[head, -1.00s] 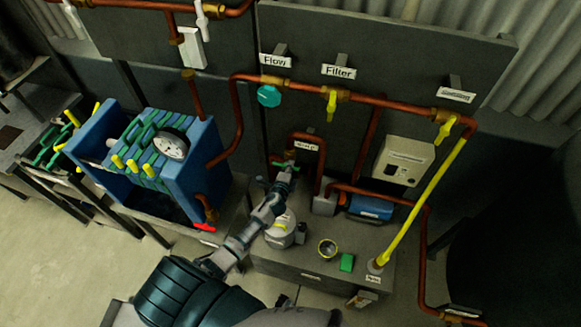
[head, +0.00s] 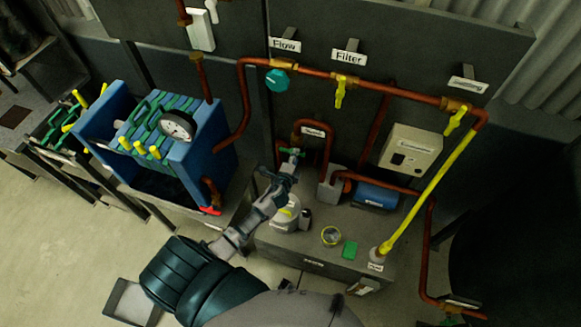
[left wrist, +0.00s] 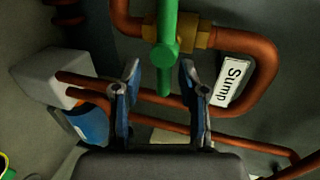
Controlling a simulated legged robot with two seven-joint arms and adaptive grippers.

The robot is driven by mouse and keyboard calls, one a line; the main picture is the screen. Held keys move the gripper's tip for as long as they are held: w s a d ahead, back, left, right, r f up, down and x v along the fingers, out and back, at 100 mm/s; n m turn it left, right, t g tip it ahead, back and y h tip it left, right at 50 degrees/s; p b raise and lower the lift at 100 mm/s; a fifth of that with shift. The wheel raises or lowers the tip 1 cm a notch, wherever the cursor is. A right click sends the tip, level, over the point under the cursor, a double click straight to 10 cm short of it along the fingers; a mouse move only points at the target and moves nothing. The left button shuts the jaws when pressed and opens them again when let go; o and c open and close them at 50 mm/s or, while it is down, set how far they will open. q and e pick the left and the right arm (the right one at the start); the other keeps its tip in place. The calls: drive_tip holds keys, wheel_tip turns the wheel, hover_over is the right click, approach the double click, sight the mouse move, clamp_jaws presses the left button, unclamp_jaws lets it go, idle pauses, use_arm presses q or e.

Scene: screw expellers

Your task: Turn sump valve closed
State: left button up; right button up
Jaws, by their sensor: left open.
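The sump valve has a green handle (left wrist: 167,45) on a brass body (left wrist: 202,36), in a copper pipe next to a white "Sump" label (left wrist: 233,82) in the left wrist view. The handle points toward the space between my fingers. My left gripper (left wrist: 160,75) is open, its two fingers apart on either side of the handle's lower end; I cannot tell whether they touch it. In the head view my left gripper (head: 283,170) reaches up to the green handle (head: 291,152), just below the sump label (head: 313,130). My right gripper is not in view.
A copper pipe (head: 330,150) loops close behind the valve. A blue pump (head: 374,195) and grey box (head: 411,150) stand to the right. A yellow pipe (head: 425,197) rises from the tank top (head: 300,246). The blue filter press (head: 195,160) stands left.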

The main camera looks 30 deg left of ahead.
use_arm(q)
drive_tip(key=v, duration=0.9)
drive_tip(key=shift+s, duration=0.2)
drive_tip(key=s+d+f+n+g+h, duration=0.1)
drive_tip(key=s+d+n+g, duration=0.25)
drive_tip(key=s, duration=0.45)
drive_tip(key=s+d+f+n+g+h, duration=0.25)
drive_tip(key=s+n+g, duration=0.2)
drive_tip(key=s, duration=0.45)
drive_tip(key=s+d+n+g, duration=0.3)
drive_tip(key=s+d+n, duration=0.15)
drive_tip(key=s, duration=0.35)
wheel_tip(320, 180, down, 25)
drive_tip(key=s+g, duration=0.1)
drive_tip(key=s, duration=0.1)
drive_tip(key=s+a+f+g, duration=0.1)
drive_tip(key=s+a+f, duration=0.2)
drive_tip(key=s+f, duration=1.3)
drive_tip(key=shift+s+a+f+g, duration=0.2)
drive_tip(key=shift+s+a+g, duration=0.1)
drive_tip(key=shift+s, duration=0.45)
